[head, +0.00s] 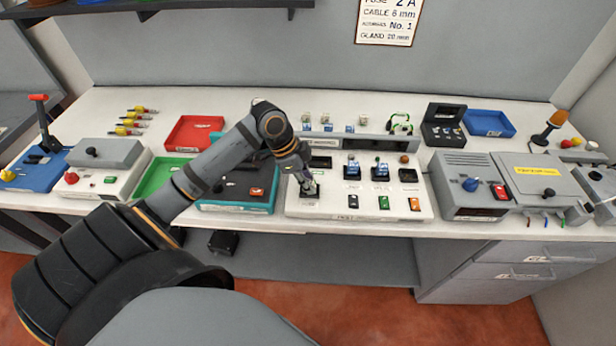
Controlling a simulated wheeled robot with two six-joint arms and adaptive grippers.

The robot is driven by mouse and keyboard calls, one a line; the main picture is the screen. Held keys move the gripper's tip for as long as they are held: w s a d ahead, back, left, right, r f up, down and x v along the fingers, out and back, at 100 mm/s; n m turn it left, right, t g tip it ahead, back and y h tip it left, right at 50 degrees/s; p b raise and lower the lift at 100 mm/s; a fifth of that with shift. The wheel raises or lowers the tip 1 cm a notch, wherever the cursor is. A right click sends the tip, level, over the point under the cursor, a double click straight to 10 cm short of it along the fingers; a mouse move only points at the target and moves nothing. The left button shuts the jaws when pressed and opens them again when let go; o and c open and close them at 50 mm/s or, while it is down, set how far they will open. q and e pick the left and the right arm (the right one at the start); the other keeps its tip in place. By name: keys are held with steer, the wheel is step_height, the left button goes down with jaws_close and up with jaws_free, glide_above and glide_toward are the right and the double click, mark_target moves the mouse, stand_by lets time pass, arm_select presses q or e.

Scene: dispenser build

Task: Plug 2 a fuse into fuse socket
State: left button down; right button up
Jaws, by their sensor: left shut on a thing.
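My left gripper (308,183) points down over a black socket (302,194) at the left of the white test panel (335,206). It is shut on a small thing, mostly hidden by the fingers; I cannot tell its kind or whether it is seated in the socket. Two blue plug-in pieces (352,172) and (380,172) sit in black sockets to the right. Another dark socket (408,175) looks empty. A black open case (443,130) with small pieces stands behind on the right. A wall sign (388,22) reads 2 A. My right gripper is out of view.
Red (194,133) and green (155,180) trays lie to the left, with a teal case (215,208) under my arm. A grey box with a blue knob (470,186) stands right of the panel. A grey rail with small pieces is behind the sockets.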

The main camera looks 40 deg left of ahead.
arm_select(q)
steer(key=shift+s+f, duration=0.25)
steer(key=shift+f, duration=0.15)
steer(key=c, duration=1.2)
jaws_free()
steer(key=shift+s, duration=0.1)
steer(key=shift+w+f, duration=0.1)
steer(key=shift+w, duration=0.25)
steer(key=shift+o, duration=0.5)
steer(key=o, duration=0.4)
steer(key=shift+r, duration=0.2)
steer(key=shift+r, duration=0.15)
